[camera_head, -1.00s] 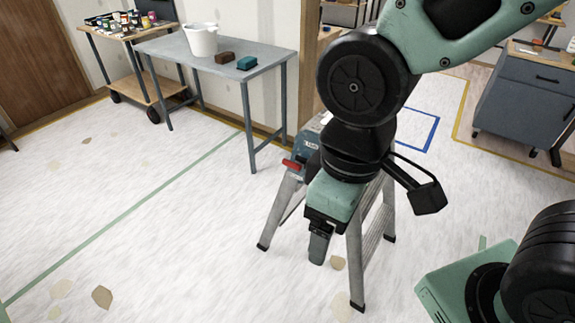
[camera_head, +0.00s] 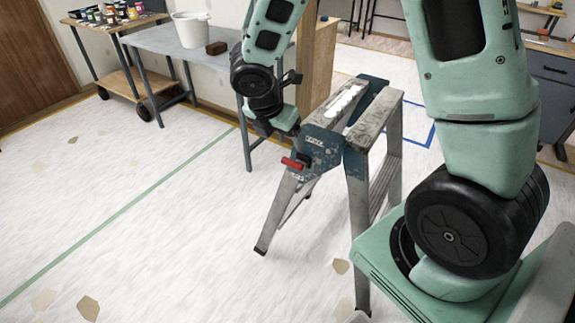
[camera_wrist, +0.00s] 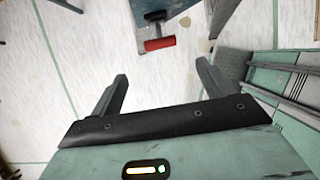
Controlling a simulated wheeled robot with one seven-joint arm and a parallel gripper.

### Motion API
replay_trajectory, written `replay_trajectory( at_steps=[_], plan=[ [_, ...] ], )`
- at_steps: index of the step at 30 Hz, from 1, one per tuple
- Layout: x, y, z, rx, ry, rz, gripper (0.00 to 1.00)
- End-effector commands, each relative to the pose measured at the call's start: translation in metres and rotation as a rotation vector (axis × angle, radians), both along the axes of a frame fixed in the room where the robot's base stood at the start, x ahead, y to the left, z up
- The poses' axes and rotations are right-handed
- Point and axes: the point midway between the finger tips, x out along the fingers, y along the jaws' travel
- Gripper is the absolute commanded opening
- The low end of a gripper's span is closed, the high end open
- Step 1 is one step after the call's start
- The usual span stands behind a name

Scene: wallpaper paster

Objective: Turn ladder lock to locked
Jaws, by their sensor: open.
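The ladder lock is a short red lever (camera_head: 293,163) on the blue-grey upper side of the stepladder (camera_head: 318,150). It points left in the head view, level or slightly tilted. In the wrist view the red lever (camera_wrist: 160,43) lies crosswise beyond my fingertips, between the two fingers in the picture. My gripper (camera_wrist: 160,80) is open and empty, with a gap to the lever. In the head view my wrist is just above and behind the lever, left of the ladder top; my fingertips are not clear there.
A grey table (camera_head: 150,40) with a white bucket (camera_head: 191,29) and a brown block (camera_head: 217,48) stands behind my wrist. A wooden cart (camera_head: 125,75) with paint cans is at the far left. The floor left of the ladder is clear.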

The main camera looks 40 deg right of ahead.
Motion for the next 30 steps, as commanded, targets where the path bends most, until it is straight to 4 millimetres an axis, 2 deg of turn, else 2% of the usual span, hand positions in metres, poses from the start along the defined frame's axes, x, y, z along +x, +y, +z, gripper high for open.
replay_trajectory(
  at_steps=[1,3,15,21,30],
  plan=[
    [0.001,-0.004,-0.014,0.000,0.005,-0.001,0.80],
    [0.002,-0.009,-0.028,0.000,0.004,-0.002,0.80],
    [0.013,-0.038,-0.103,0.001,0.003,-0.002,0.80],
    [0.017,-0.047,-0.125,0.001,0.000,-0.002,0.80],
    [0.018,-0.051,-0.132,0.001,-0.001,-0.003,0.80]
  ],
)
